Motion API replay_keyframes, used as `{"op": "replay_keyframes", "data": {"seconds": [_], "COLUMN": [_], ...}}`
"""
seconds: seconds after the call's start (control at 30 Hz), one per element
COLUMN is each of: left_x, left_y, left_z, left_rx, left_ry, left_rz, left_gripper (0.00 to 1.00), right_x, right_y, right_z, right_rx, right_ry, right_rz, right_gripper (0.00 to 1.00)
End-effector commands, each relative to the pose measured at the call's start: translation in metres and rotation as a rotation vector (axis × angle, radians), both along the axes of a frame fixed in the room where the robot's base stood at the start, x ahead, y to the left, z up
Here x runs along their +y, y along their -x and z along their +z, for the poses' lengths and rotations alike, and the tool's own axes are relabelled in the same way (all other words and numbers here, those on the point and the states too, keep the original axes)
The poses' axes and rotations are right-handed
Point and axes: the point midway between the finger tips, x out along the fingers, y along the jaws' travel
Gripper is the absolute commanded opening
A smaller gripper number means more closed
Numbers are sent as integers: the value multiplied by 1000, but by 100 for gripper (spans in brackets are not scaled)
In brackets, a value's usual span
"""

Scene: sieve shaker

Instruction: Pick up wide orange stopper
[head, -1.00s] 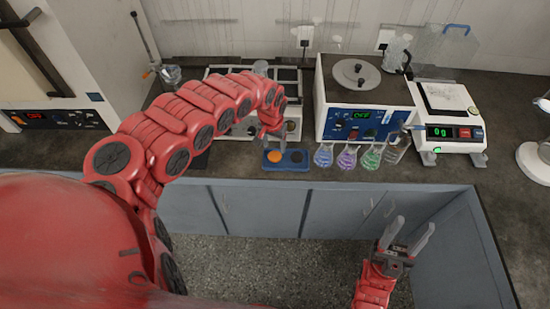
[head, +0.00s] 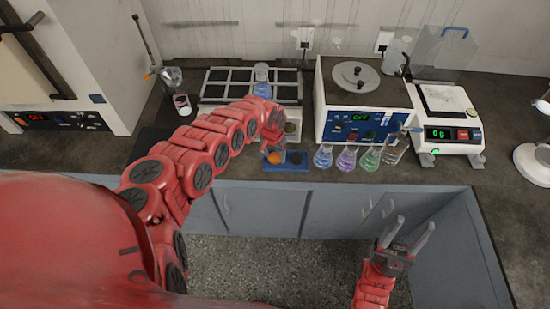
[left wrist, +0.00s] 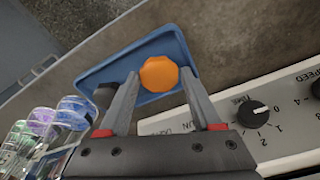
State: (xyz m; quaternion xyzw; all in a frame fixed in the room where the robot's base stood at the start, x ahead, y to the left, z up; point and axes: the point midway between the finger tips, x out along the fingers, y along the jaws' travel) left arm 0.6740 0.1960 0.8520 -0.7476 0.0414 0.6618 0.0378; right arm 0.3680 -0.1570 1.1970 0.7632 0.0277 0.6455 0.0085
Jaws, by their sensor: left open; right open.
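The wide orange stopper (head: 275,157) sits on the left part of a small blue tray (head: 296,168) at the counter's front. In the left wrist view the stopper (left wrist: 159,74) lies ahead of and between my left gripper's two fingers (left wrist: 157,92), near the fingertips. A dark stopper (head: 297,157) is on the right part of the tray; in the left wrist view a finger partly hides it. My left gripper (head: 276,148) is open and empty, above the tray. My right gripper (head: 407,238) is open and empty, low in front of the cabinets.
Several flasks with coloured liquid (head: 346,160) stand right of the tray. A shaker with a rack (head: 250,90) is behind it, holding a blue flask. A hotplate unit (head: 362,95) and a balance (head: 450,115) stand further right.

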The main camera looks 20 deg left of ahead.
Motion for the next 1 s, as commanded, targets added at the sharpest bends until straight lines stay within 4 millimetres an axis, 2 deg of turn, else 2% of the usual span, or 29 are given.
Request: {"op": "replay_keyframes", "data": {"seconds": [0.07, 0.3, 0.4, 0.77, 1.0], "left_x": [0, 0, 0, -1, 1], "left_y": [0, 0, 0, 0, -1], "left_z": [0, 0, 0, 2, 21], "left_rx": [0, 1, 1, 1, -1], "left_ry": [0, 1, 1, 2, -3], "left_rz": [0, 1, 1, 0, -2], "left_gripper": [62, 18, 4, 4, 4], "right_x": [0, 0, 0, 0, 0], "right_y": [0, 0, 0, 0, 0], "right_z": [0, 0, 0, -1, -9], "right_rx": [0, 0, 0, 0, 0], "right_ry": [0, 0, 0, 0, 0], "right_rz": [0, 0, 0, 0, 0], "right_gripper": [50, 50, 50, 50, 50]}}
